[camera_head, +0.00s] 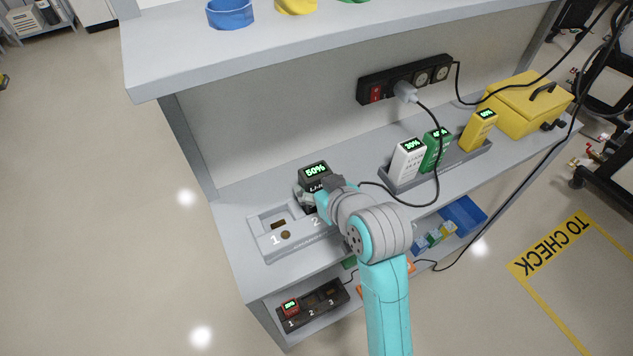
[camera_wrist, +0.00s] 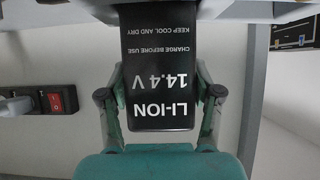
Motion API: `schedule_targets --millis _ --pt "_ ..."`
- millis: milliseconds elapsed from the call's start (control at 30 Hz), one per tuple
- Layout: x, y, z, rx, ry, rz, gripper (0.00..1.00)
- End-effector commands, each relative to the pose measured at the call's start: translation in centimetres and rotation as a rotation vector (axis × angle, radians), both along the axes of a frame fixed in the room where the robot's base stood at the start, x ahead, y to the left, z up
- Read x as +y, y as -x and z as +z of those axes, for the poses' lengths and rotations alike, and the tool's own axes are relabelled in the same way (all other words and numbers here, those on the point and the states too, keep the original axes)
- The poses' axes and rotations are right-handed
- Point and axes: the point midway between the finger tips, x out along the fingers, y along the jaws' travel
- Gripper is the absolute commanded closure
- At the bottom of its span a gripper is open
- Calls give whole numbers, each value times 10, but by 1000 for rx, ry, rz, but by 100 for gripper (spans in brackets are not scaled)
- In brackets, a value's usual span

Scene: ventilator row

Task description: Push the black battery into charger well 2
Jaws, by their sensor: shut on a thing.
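The black battery (camera_head: 315,172) with a green 50% display is upright at the charger on the shelf's left part, over the well 2 side. In the wrist view the battery (camera_wrist: 160,70) shows its LI-ION 14.4 V label upside down. My gripper (camera_wrist: 160,97) is shut on the battery, one finger on each side. The grey charger (camera_head: 297,248) has an empty well 1 beside the "1" mark. My arm hides part of well 2, and I cannot tell how deep the battery sits.
A grey rack (camera_head: 437,165) to the right holds white, green and yellow batteries. A power strip (camera_head: 405,79) with a plugged cable is on the back panel. A yellow toolbox (camera_head: 525,105) stands at the right end. A lower dark charger (camera_head: 312,306) holds a red battery.

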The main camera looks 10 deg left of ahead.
Motion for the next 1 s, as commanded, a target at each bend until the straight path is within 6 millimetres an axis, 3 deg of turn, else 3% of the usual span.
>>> schedule_targets --millis 1000 --pt "0 0 -14 -2 -2 0 98"
